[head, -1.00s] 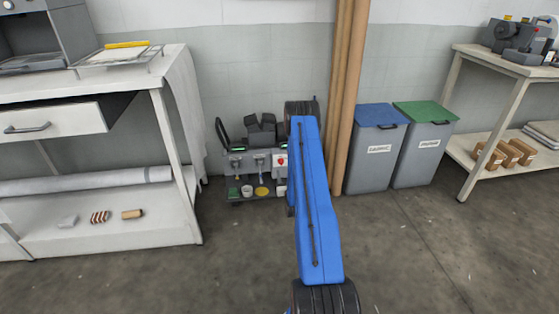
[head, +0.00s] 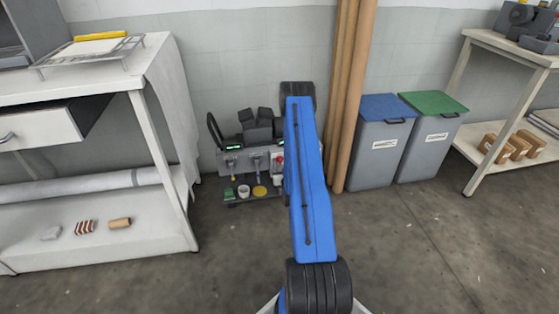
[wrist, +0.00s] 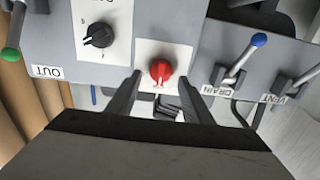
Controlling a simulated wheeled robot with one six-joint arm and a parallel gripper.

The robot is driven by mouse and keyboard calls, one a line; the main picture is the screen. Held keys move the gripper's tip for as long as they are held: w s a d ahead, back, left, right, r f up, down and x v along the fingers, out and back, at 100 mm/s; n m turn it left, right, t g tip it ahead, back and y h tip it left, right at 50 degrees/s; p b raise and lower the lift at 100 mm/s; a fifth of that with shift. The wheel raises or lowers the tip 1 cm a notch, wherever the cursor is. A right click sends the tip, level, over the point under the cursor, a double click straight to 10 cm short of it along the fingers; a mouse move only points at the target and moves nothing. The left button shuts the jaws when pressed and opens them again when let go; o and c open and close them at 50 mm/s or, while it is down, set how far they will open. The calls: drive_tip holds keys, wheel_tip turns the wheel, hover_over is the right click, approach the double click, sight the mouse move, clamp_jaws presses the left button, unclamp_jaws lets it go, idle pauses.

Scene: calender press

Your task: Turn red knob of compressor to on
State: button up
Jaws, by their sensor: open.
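The compressor (head: 232,160) stands on the floor against the wall in the head view, partly hidden behind my blue arm. Its red knob (wrist: 160,71) sits on a white plate in the middle of the wrist view. The red knob also shows at the edge of my arm in the head view (head: 280,160). My gripper (wrist: 163,84) is open in the wrist view, with one finger to each side of the knob's lower part. I cannot tell whether the fingers touch it. My gripper is hidden in the head view.
A black knob (wrist: 98,36) is left of the red one. A blue-tipped DRAIN lever (wrist: 240,58), a VENT lever (wrist: 288,83) and a green-tipped lever (wrist: 12,53) are nearby. Brown tubes (head: 352,90) and bins (head: 384,150) stand right; a white table (head: 165,150) stands left.

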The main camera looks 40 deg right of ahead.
drive_tip(key=c, duration=1)
drive_tip(key=shift+c, duration=0.2)
drive_tip(key=shift+m, duration=0.3)
drive_tip(key=m, duration=0.6)
drive_tip(key=shift+s+d+f, duration=0.1)
drive_tip(key=shift+s+d, duration=0.05)
drive_tip(key=shift+d, duration=0.15)
drive_tip(key=shift+s+d+f+m, duration=0.1)
drive_tip(key=shift+d+f+m, duration=0.05)
drive_tip(key=shift+m, duration=1.7)
drive_tip(key=shift+s+d+f+m, duration=0.1)
drive_tip(key=shift+f+m, duration=0.05)
drive_tip(key=shift+m, duration=1.7)
